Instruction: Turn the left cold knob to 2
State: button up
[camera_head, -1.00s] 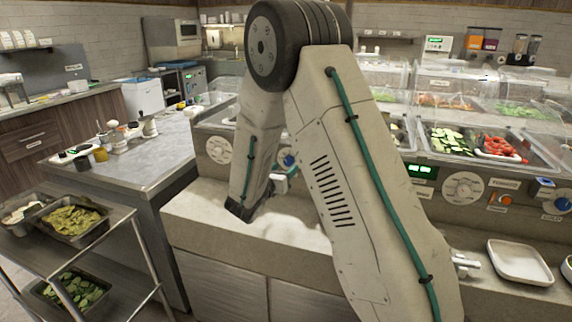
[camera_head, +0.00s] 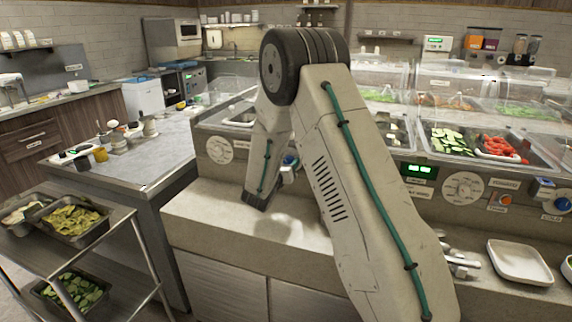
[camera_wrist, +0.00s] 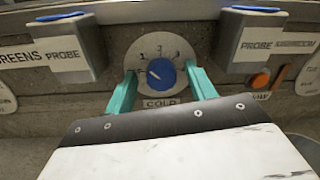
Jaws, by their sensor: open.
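The left cold knob (camera_wrist: 161,74) is blue and sits on a pale round dial (camera_wrist: 176,48) with numbers, above a label reading COLD. A pale mark on the knob points to the upper left, but its exact reading is unclear. My gripper (camera_wrist: 160,73) is open, with one teal finger on each side of the knob. Whether the fingers touch it cannot be told. In the head view the blue knob (camera_head: 289,160) shows beside my wrist, and the fingers are mostly hidden by my arm.
Probe holders flank the dial, one on the left (camera_wrist: 70,50) and one on the right (camera_wrist: 252,42). An orange button (camera_wrist: 261,80) is to the right. In the head view another blue knob (camera_head: 562,205) sits at far right, and a white tray (camera_head: 519,262) lies on the counter.

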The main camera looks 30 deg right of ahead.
jog(key=c, duration=1)
jog(key=shift+o, duration=0.2)
jog(key=m, duration=0.4)
jog(key=shift+s+m, duration=0.1)
jog(key=shift+m, duration=0.2)
jog(key=shift+m+y, duration=0.3)
jog(key=shift+m, duration=1.6)
jog(key=o, duration=1)
jog(key=shift+c, duration=0.2)
